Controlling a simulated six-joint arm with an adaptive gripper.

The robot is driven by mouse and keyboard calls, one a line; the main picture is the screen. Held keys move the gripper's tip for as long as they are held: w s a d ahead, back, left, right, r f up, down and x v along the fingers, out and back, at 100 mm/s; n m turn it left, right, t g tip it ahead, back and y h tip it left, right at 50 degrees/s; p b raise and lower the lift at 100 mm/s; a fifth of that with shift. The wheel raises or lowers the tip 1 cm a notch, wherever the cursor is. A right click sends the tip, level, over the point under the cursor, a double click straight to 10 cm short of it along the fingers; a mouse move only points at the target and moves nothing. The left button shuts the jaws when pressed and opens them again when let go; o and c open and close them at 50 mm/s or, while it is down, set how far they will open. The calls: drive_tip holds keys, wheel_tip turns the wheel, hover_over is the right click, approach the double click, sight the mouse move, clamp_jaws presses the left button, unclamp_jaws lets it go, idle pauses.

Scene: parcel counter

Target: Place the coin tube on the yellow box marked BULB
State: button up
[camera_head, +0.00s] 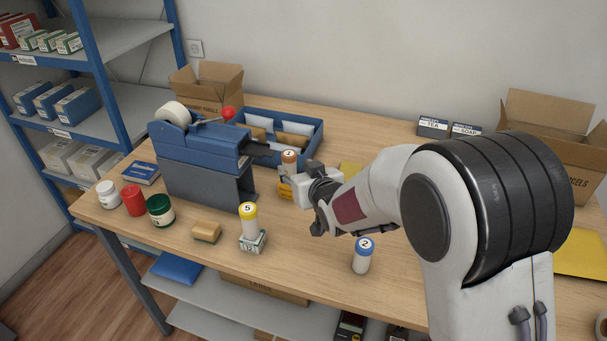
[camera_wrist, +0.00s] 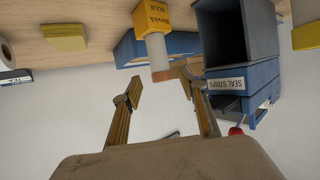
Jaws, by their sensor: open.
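The yellow box marked BULB (camera_wrist: 150,17) is at the top of the wrist view, which looks upside down. A white coin tube (camera_wrist: 156,48) with a brown cap stands upright on it. This tube, numbered 1 on its cap, also shows in the head view (camera_head: 289,157), partly hidden by my gripper. My gripper (camera_wrist: 161,82) is open, its two fingers spread apart at the cap end of the tube. One fingertip overlaps the cap's edge in the picture; I cannot tell whether it touches.
A blue-capped tube (camera_head: 362,256) stands on the counter. The blue sealing machine (camera_head: 205,165) is left of my gripper, with a blue tray (camera_head: 310,151) behind.

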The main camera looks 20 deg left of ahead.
drive_tip(key=shift+v, duration=2.15)
drive_tip(key=s+d+r+m+h, duration=0.1)
drive_tip(key=s+d+r+h, duration=0.15)
drive_tip(key=d, duration=0.55)
drive_tip(key=s+d+r+m+h, duration=0.1)
drive_tip(key=s+d+r+m, duration=0.15)
drive_tip(key=d, duration=0.55)
drive_tip(key=s+d+r+m+h, duration=0.1)
drive_tip(key=s+d+r+h, duration=0.15)
drive_tip(key=d, duration=0.55)
drive_tip(key=s+d+m+g, duration=0.1)
drive_tip(key=s+d, duration=0.4)
drive_tip(key=s, duration=0.3)
drive_tip(key=s+d+m+g+h, duration=0.1)
drive_tip(key=s+d+g, duration=0.1)
drive_tip(key=s+d, duration=0.3)
drive_tip(key=s+d+m+g+h, duration=0.1)
drive_tip(key=s+d, duration=0.4)
drive_tip(key=s, duration=0.7)
drive_tip(key=shift+s+g, duration=0.2)
drive_tip(key=shift+g, duration=0.2)
